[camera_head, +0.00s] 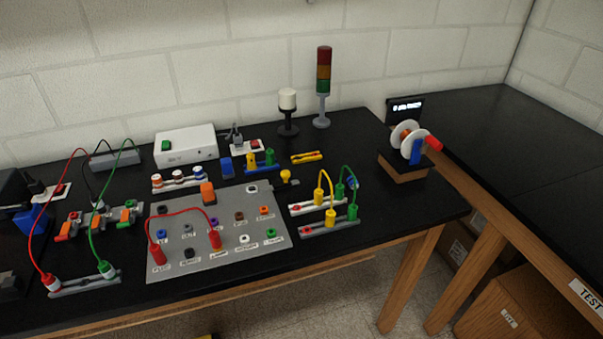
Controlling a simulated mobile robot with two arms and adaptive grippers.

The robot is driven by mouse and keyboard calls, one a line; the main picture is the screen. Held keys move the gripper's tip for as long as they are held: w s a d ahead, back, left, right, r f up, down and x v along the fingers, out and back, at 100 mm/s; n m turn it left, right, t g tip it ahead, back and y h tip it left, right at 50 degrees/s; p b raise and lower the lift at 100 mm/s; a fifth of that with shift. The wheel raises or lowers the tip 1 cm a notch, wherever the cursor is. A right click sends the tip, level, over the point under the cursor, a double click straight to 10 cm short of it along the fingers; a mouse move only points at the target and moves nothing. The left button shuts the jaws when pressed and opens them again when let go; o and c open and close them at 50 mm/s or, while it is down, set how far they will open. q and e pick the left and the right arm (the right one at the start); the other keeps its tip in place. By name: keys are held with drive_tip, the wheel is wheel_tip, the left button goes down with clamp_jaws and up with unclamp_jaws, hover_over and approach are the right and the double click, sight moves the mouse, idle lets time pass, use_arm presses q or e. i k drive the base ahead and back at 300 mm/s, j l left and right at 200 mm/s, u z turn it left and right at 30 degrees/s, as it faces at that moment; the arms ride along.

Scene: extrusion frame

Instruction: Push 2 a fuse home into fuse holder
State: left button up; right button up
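Neither of my grippers is in view. I cannot identify the 2 A fuse or its holder for sure; labels are too small to read. A low rack (158,188) at the back left carries several short, pale cylinders with coloured bands. A small yellow piece (286,176) stands on the black table behind the grey panel. An orange block (208,193) sits at the panel's back edge. At the left, several grey blocks with orange and green ends (96,220) stand in a row. Whether anything is seated in them cannot be told.
A grey panel (205,258) with labelled sockets and a red lead (185,211) fills the table's middle. Red and green leads arch at the left, yellow and green ones (325,178) at the right. A signal tower (323,85) and a spool (407,142) stand farther back.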

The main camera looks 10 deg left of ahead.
sight(198, 173)
drive_tip(key=u, duration=1.35)
